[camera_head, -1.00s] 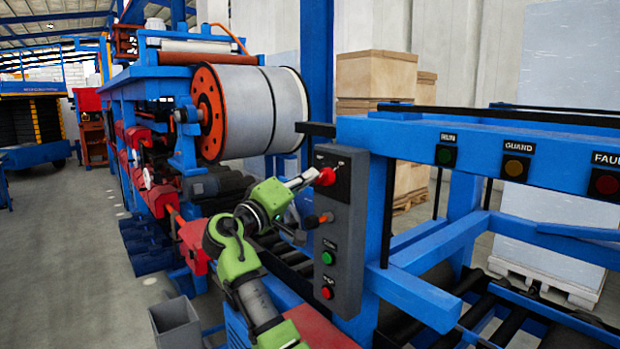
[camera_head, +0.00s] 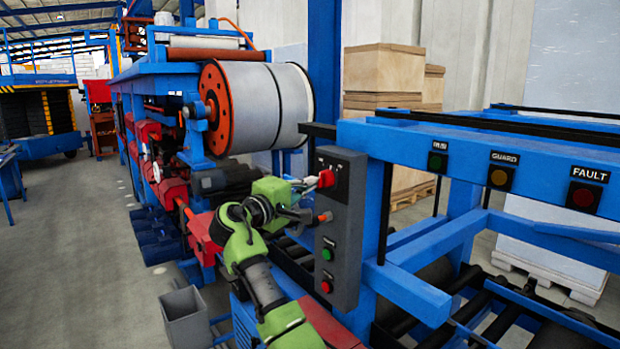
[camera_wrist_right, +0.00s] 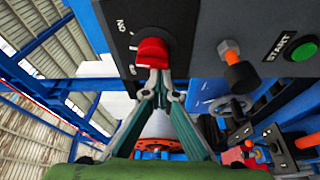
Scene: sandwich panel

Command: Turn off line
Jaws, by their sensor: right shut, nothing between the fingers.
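A grey control box (camera_head: 340,230) stands upright on the blue line frame in the head view. A red rotary switch (camera_head: 327,179) sits near its top. In the wrist view the red switch (camera_wrist_right: 152,52) is beside a white "ON" marking. My right gripper (camera_wrist_right: 160,80) is shut and empty, its fingertips right at the lower edge of the switch; I cannot tell whether they touch. In the head view my right gripper (camera_head: 310,184) is left of the switch, partly hidden by its own arm. My left gripper is not in view.
Below the switch are a green START button (camera_head: 327,254) and a red button (camera_head: 326,287). An orange-tipped lever (camera_head: 322,217) sticks out from the box close to the gripper. Blue rails (camera_head: 480,155) lie to the right, a grey bin (camera_head: 186,318) on the floor to the left.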

